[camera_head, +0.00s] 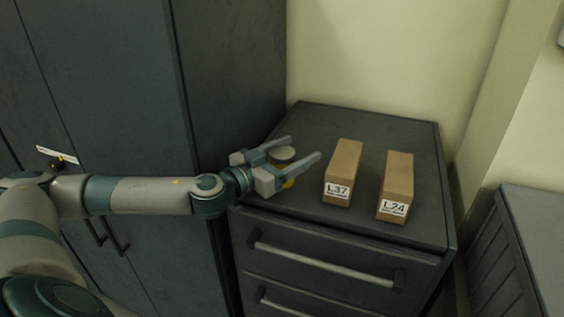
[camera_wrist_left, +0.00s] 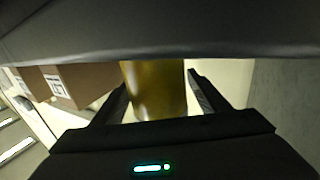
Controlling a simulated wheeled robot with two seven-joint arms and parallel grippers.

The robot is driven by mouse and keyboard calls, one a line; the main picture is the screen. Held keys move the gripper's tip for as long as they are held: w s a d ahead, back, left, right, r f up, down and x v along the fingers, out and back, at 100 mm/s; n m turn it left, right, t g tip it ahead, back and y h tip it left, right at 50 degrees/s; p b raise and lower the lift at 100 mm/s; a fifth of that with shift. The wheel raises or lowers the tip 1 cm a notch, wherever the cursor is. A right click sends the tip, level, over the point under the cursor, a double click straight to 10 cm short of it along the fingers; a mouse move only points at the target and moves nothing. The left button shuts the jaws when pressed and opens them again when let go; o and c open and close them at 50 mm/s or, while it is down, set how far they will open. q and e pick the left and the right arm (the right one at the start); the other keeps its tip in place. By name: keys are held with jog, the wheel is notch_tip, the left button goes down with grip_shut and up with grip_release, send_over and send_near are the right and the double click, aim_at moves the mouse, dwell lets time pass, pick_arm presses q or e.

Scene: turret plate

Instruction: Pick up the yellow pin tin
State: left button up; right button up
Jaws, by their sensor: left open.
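The yellow pin tin (camera_head: 288,183) stands on the dark drawer cabinet, partly hidden by my left gripper; its pale round lid (camera_head: 282,153) shows between the fingers. My left gripper (camera_head: 303,149) is open, with one finger on each side of the tin. In the left wrist view the yellow tin (camera_wrist_left: 155,90) shows between the two open fingers (camera_wrist_left: 157,92); its upper part is cut off by a dark shape across the top. I cannot tell whether either finger touches it. My right gripper is not in view.
Two brown boxes labelled L37 (camera_head: 343,172) and L24 (camera_head: 396,187) stand to the right of the tin on the cabinet top (camera_head: 315,118). A tall dark cupboard (camera_head: 235,80) rises to the left. Bare cabinet top lies behind the boxes.

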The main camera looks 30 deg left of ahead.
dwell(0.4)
pick_arm(q)
jog(key=c, duration=1.4)
jog(key=shift+r, duration=0.15)
